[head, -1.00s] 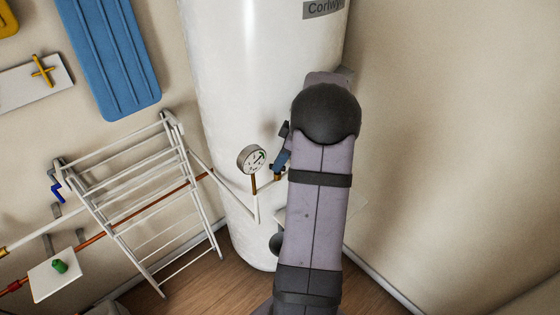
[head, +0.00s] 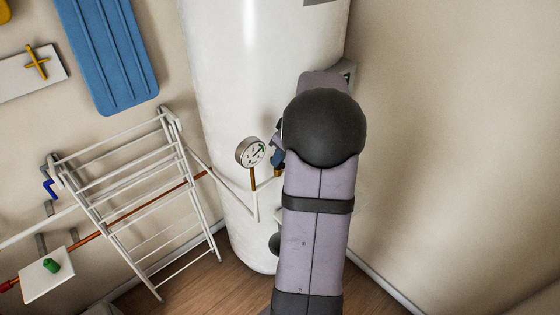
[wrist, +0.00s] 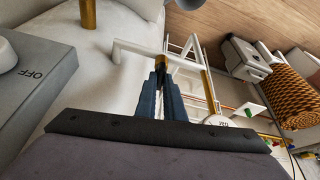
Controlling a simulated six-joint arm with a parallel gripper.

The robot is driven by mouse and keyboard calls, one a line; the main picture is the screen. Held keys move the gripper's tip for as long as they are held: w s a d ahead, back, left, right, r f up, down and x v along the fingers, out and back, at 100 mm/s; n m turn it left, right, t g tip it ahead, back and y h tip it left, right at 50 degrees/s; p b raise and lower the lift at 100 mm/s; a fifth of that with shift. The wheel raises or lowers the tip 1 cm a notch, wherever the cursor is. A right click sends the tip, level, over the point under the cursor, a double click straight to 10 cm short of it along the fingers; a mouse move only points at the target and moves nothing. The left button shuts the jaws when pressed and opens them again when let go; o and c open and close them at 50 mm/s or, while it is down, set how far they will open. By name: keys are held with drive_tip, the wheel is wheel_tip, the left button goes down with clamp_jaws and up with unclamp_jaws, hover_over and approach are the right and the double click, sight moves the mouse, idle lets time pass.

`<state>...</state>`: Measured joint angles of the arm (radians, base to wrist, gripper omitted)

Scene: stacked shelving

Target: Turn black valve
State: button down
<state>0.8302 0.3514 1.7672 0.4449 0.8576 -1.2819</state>
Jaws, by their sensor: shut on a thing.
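The black valve (wrist: 161,64) shows in the wrist view as a small dark piece on a brass pipe fitting, beyond and between my fingertips. My gripper (wrist: 160,80) has blue fingers close together, shut on this dark piece, which the fingers partly hide. In the head view my gripper (head: 277,157) is at the brass fitting right of the round gauge, in front of the white tank. My own arm covers much of it there, and the valve cannot be made out.
The round pressure gauge (head: 250,152) stands on the pipe just left of my gripper. The white tank (head: 235,90) is close behind. A white drying rack (head: 135,180) stands left. A grey OFF box (wrist: 35,80) is near in the wrist view. A green valve (head: 52,266) is lower left.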

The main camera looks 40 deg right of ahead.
drive_tip(key=shift+a+m+h+b, duration=0.1)
drive_tip(key=shift+m+h+b, duration=0.25)
drive_tip(key=shift+m, duration=0.75)
drive_tip(key=c, duration=1.9)
unclamp_jaws()
drive_tip(key=shift+o, duration=0.2)
drive_tip(key=shift+r, duration=0.1)
drive_tip(key=b+v, duration=0.1)
drive_tip(key=v, duration=0.6)
drive_tip(key=shift+b, duration=0.3)
drive_tip(key=shift+m, duration=0.3)
